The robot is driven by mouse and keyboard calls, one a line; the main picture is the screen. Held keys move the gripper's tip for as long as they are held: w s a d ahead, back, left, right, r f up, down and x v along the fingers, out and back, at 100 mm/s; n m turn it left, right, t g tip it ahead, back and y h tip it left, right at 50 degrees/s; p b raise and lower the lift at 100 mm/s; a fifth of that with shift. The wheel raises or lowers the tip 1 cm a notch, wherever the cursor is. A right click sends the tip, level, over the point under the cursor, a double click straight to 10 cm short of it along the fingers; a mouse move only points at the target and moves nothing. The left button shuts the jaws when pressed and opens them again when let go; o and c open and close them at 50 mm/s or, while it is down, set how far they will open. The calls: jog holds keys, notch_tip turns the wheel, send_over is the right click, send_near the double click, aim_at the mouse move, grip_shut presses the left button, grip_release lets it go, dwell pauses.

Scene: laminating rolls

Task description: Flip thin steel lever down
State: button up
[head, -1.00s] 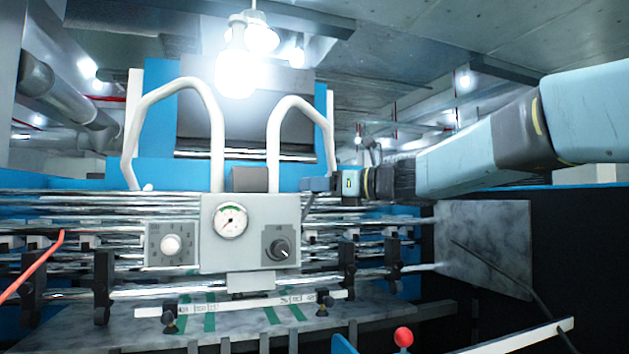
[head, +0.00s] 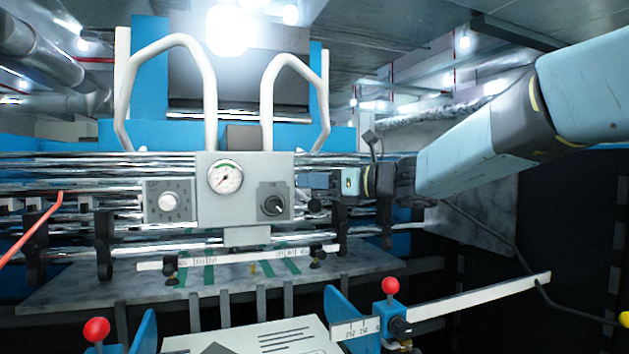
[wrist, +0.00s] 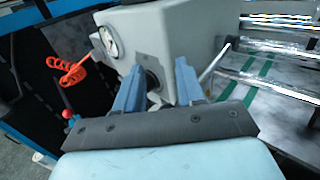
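A grey control box (head: 210,213) with a round gauge (head: 226,177) and a black dial (head: 273,206) stands in the middle of the head view. My gripper (head: 314,180) is at the box's right side. In the wrist view my gripper (wrist: 157,82) is open, its two blue fingers apart beside the box (wrist: 175,35). A dark round part shows between the fingers. A dark knob (head: 314,206), perhaps the lever's end, shows below my gripper in the head view.
Shiny horizontal rollers (head: 80,180) run behind the box, with two white bent tubes (head: 210,90) above. Red-knobbed parts (head: 390,286) and a white ruled bar (head: 470,304) stand in front. An orange coiled cord (wrist: 68,75) hangs beyond the box.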

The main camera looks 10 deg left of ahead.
jog(key=o, duration=0.3)
jog(key=v, duration=1.3)
jog(key=shift+s+d, duration=0.1)
jog(key=shift+d, duration=0.3)
jog(key=shift+f, duration=0.1)
jog(key=s+d+f+n+g+h, duration=0.1)
jog(key=s+d+f+n+h, duration=0.2)
jog(key=s+f+n+h, duration=0.25)
jog(key=s+d+f+n+h, duration=0.3)
jog(key=s+f+n, duration=0.25)
jog(key=f, duration=0.25)
jog(key=s+d+f+n+h, duration=0.3)
jog(key=d, duration=0.1)
jog(key=s+d+f+n+t+h, duration=0.1)
jog(key=s+d+f+n+h, duration=0.1)
jog(key=s+d+n, duration=0.1)
jog(key=s+d+f+n+h, duration=0.3)
jog(key=d+n, duration=0.1)
jog(key=d, duration=0.3)
jog(key=shift+d+f+h, duration=0.15)
jog(key=shift+f+h, duration=0.2)
